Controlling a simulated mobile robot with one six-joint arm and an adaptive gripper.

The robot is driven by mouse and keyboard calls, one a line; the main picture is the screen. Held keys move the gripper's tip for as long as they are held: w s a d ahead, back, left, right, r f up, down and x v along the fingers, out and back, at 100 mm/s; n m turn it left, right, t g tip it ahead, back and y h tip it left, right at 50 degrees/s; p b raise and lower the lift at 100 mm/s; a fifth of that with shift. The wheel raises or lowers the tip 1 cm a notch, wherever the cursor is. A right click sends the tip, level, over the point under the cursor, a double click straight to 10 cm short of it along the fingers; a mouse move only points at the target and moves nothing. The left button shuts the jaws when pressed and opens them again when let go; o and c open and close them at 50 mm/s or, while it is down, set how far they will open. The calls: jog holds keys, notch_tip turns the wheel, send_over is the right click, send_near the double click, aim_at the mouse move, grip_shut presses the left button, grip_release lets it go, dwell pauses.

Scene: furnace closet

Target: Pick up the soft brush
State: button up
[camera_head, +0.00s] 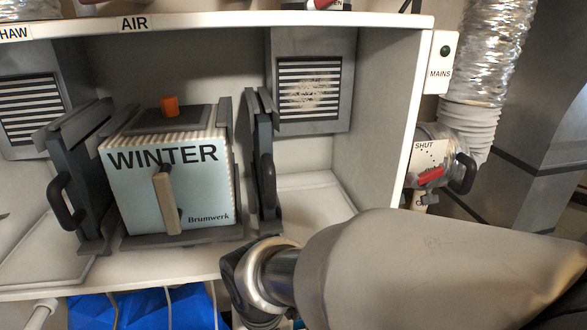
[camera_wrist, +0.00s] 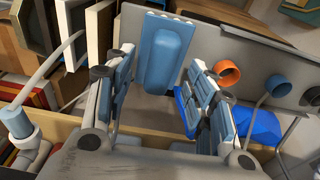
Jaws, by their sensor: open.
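My gripper (camera_wrist: 161,72) is open in the wrist view, with one blue-padded finger on each side. Beyond and between the fingertips is a long, rounded blue piece (camera_wrist: 166,52) against a pale grey panel. It may be the soft brush, but no bristles show clearly and I cannot tell for sure. I see no contact between it and the fingers. In the head view my arm enters from the lower right, and the fingers are hidden. No brush can be made out there.
A WINTER box (camera_head: 150,182) stands in the white cabinet (camera_head: 392,110) between dark handled frames. Blue material (camera_head: 150,308) lies below the cabinet.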

jog(key=shift+w+a+f, duration=0.1)
jog(key=shift+w+f, duration=0.05)
jog(key=shift+f, duration=0.6)
jog(key=shift+w+f, duration=0.1)
jog(key=shift+f, duration=0.6)
jog(key=shift+c, duration=0.4)
grip_shut()
jog(key=shift+r, duration=0.2)
notch_tip(320, 180, up, 20)
jog(key=shift+p, duration=0.4)
jog(key=shift+f, duration=0.1)
